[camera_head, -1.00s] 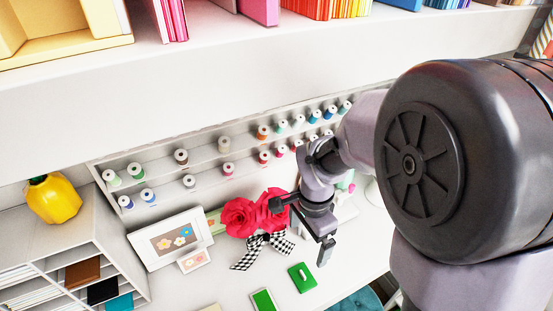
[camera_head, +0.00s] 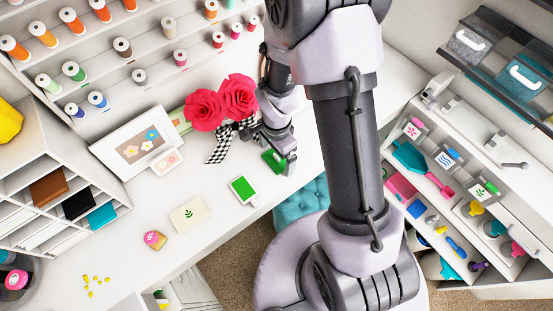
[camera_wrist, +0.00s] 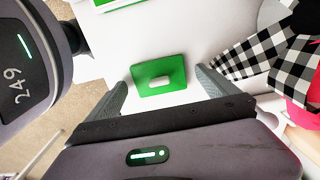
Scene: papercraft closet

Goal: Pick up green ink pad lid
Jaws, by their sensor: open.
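The green ink pad lid (camera_head: 270,158) is a flat green rectangle lying on the white desk, partly hidden by my gripper (camera_head: 280,158) in the head view. In the wrist view the lid (camera_wrist: 147,71) shows a small pale raised handle in its middle. My gripper (camera_wrist: 162,80) is open and empty, with its two fingers on either side of the lid in that view. The remaining height above the desk is hard to tell. The ink pad (camera_head: 242,188), with a green face and white border, lies beside the lid.
Red roses (camera_head: 220,103) with a checkered ribbon (camera_head: 221,146) lie close by the gripper.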

